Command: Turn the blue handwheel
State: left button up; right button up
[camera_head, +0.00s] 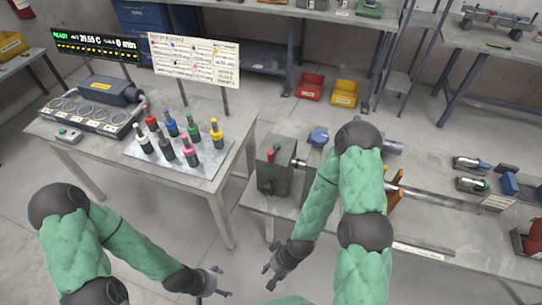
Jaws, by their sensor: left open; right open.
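A rounded blue part (318,138), which looks like the blue handwheel, sits on the machine on the right-hand bench, just left of my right arm's dark joint. My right arm covers part of the machine around and below it. My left gripper (219,282) is open and empty, low in the picture over the floor. My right gripper (273,265) is open and empty, near the front left edge of the right-hand bench. Both grippers are well apart from the blue part.
A grey machine block (273,172) with a red knob stands at the bench's left end. The left table (205,190) holds several coloured bottles on a plate. Red (310,86) and yellow (344,93) bins sit behind. Floor is clear between table and bench.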

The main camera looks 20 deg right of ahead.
aim_at(320, 138)
jog(key=z, duration=1.35)
